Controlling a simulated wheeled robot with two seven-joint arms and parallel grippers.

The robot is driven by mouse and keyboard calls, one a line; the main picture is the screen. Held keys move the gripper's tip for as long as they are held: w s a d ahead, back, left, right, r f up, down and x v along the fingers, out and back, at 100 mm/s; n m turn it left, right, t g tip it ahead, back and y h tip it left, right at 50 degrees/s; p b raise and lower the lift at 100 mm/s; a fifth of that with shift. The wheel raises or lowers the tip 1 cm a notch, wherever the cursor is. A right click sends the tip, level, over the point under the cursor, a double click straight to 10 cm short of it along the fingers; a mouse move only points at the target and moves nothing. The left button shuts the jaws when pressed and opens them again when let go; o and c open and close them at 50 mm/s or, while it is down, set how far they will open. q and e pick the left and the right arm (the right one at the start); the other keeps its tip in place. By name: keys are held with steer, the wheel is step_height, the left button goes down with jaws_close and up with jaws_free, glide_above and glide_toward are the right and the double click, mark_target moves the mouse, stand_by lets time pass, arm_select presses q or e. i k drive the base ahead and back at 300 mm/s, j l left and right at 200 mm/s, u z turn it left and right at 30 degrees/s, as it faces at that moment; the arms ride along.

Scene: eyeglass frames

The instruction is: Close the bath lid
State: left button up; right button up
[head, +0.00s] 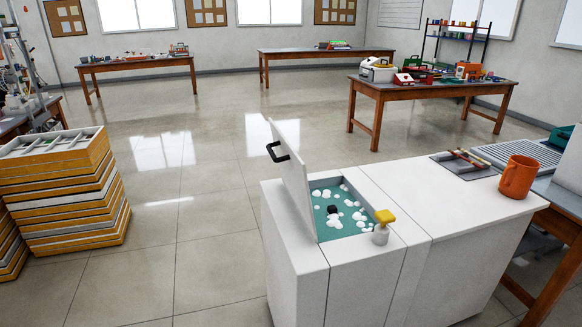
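The bath (332,230) is a white box unit with a rectangular opening on top, holding teal-green liquid with white foam clumps and a small dark object. Its white lid (293,178) stands raised, nearly upright, along the left side of the opening. A black handle (277,151) is on the lid's outer left face near the top. A small bottle with a yellow top (382,226) stands on the bath's front right rim, beside the opening. Neither of my grippers shows in the head view.
An orange mug (518,177) and a dark tray with thin tools (466,163) sit on the surface to the right. Stacked yellow-edged trays (75,205) stand at the left. The floor (190,220) between them and the bath is clear. Tables stand at the back.

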mark_target(292, 169)
steer(key=i+j+z, duration=0.45)
steer(key=i+j, duration=0.6)
